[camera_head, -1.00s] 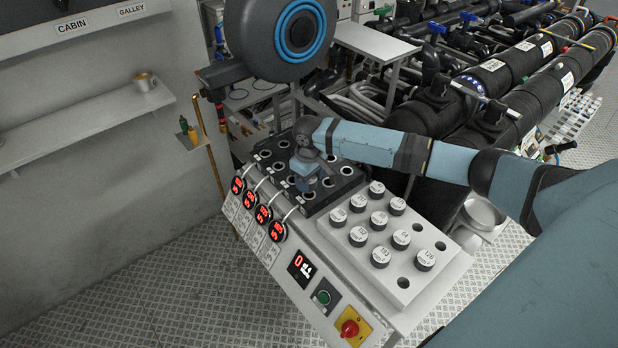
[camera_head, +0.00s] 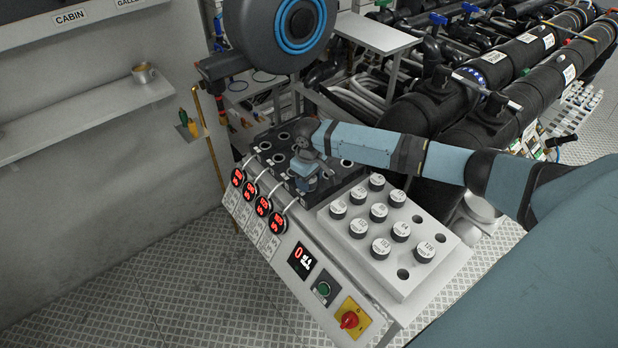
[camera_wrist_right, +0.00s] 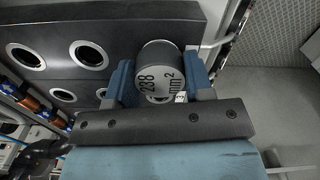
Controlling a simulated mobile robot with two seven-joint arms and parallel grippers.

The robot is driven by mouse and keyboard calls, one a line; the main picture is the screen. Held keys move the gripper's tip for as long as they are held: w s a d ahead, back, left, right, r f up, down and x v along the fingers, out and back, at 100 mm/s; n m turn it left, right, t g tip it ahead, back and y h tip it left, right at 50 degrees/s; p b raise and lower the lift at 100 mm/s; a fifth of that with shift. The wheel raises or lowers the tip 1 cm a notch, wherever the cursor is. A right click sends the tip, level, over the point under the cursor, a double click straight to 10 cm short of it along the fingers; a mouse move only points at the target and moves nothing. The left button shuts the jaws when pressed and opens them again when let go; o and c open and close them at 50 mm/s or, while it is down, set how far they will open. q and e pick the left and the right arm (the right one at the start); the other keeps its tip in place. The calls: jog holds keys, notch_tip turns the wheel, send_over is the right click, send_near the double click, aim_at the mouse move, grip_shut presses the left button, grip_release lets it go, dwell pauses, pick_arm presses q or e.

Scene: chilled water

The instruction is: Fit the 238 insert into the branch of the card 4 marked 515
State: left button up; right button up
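My right gripper (camera_head: 308,184) is over the front part of a black block (camera_head: 262,146) with rows of round holes. The right wrist view shows its fingers (camera_wrist_right: 160,88) closed on both sides of a grey insert (camera_wrist_right: 157,53), whose pale face reads "238 mm²". The insert is at the block's edge; I cannot tell whether its lower end is in a hole or above it. Red number displays (camera_head: 278,223) line the block's front, with small cards (camera_head: 268,245) below, too small to read. My left gripper is not in view.
A pale rack (camera_head: 384,283) beside the block holds several white-topped inserts (camera_head: 426,250) and has some empty holes. A green button (camera_head: 323,289) and a red switch (camera_head: 349,320) are on the panel front. Black pipes (camera_head: 470,100) lie behind. A shelf (camera_head: 85,118) is at left.

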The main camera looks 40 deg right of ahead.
jog(key=o, duration=0.5)
notch_tip(320, 180, up, 14)
jog(key=b, duration=0.1)
jog(key=shift+f, duration=0.1)
dwell(0.4)
jog(key=s+a+f+n+t+y+p, duration=0.1)
jog(key=s+a+f+t+y, duration=0.15)
jog(key=s+a+f, duration=0.4)
jog(key=s+a+f+t+y, duration=0.2)
jog(key=s+a+f+t, duration=0.15)
jog(key=a+f, duration=0.65)
jog(key=s+f+t, duration=0.1)
jog(key=s+t, duration=0.1)
jog(key=s, duration=0.6)
jog(key=s+f+m+t+h+p, duration=0.1)
jog(key=s+t, duration=0.2)
jog(key=s, duration=0.6)
jog(key=shift+a+f, duration=0.25)
jog(key=shift+f, duration=0.15)
